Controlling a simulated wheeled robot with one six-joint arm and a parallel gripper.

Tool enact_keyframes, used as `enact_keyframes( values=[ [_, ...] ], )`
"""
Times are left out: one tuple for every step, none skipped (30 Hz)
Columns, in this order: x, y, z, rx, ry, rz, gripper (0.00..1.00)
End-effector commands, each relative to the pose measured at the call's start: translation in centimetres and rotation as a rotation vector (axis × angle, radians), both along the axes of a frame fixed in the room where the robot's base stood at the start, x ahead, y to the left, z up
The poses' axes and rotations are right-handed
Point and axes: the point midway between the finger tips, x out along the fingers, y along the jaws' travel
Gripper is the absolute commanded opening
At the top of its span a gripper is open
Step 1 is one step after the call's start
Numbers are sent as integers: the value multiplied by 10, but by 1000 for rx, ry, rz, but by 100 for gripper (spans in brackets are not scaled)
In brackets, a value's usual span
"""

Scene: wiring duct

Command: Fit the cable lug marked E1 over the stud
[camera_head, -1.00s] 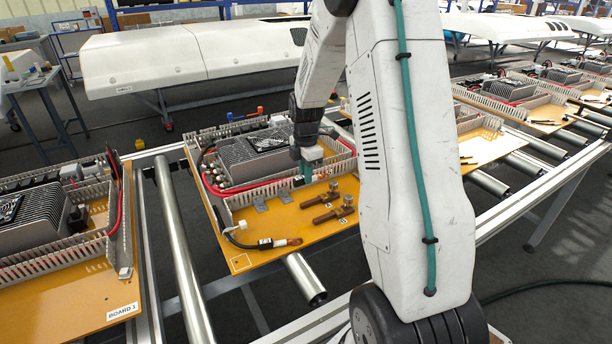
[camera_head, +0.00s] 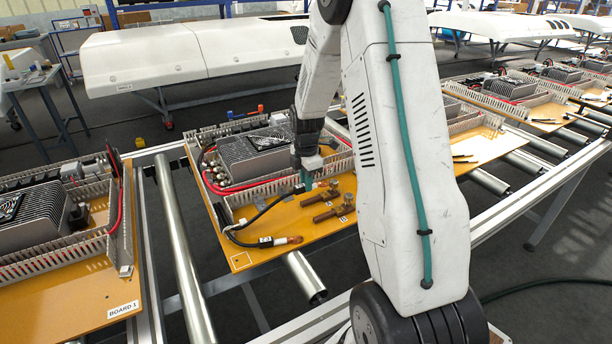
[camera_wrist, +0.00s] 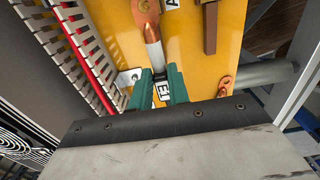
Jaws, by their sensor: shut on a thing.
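My gripper (camera_wrist: 160,88) is shut on the black cable of the lug marked E1. Its teal fingers sit either side of the white E1 label (camera_wrist: 163,90) in the wrist view. The silver barrel and copper lug (camera_wrist: 148,30) point away from the fingers, toward the top edge. A round brassy shape, perhaps the stud (camera_wrist: 146,7), shows at the lug's far end, beside a label A. I cannot tell whether the lug is around it. In the head view my gripper (camera_head: 306,178) is low over the board, left of two brown bars with brassy studs (camera_head: 335,185).
A second lug (camera_head: 288,240) on a black cable lies near the board's front edge. The grey slotted duct (camera_wrist: 82,50) and a red cable run left of my gripper. A bracket (camera_wrist: 128,76) stands close to the left finger.

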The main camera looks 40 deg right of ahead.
Motion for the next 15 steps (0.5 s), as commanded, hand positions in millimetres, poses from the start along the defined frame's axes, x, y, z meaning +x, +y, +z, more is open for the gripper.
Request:
enact_keyframes(
  values=[
    [0,0,-5,1,2,0,0],
    [-1,0,-8,2,3,0,0],
    [-1,0,-11,2,3,0,0],
    [-1,0,-13,1,2,0,0],
    [0,0,-15,0,2,0,0],
    [0,0,-17,0,1,0,0],
    [0,0,-19,0,1,0,0],
    [0,0,-20,0,2,0,0],
    [-1,0,-21,0,2,0,0],
    [-1,0,-22,0,2,0,0],
    [0,0,-22,0,1,0,0],
    [0,0,-22,0,1,0,0],
    [0,0,-22,0,1,0,0],
    [0,0,-22,0,1,0,0],
    [0,0,-22,0,1,0,0]
  ],
)
